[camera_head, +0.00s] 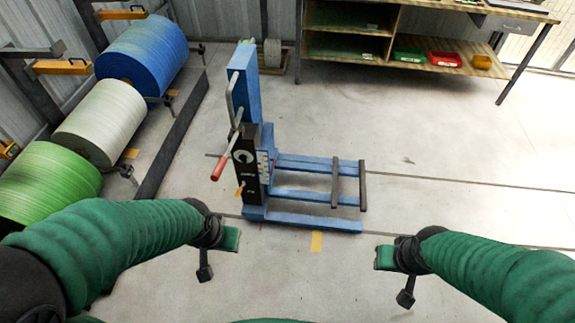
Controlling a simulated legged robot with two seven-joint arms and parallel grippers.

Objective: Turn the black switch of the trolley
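The blue trolley (252,95) stands upright on the floor ahead of me, slightly left of centre. A black box (247,172) with a white round mark and small labels is on its near side. A lever with a red grip (218,168) sticks out to the left of this box. The black switch is too small to make out for certain against the dark box. My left gripper (217,245) is below and nearer to me than the trolley, apart from it. My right gripper (397,270) is to the right, apart from the trolley's base. Neither visibly holds anything; their finger gaps are unclear.
Blue (145,55), white (102,122) and green (48,182) rolls lie on a rack at the left. A workbench (400,30) with green, red and yellow bins stands at the back. The floor (470,150) on the right is clear.

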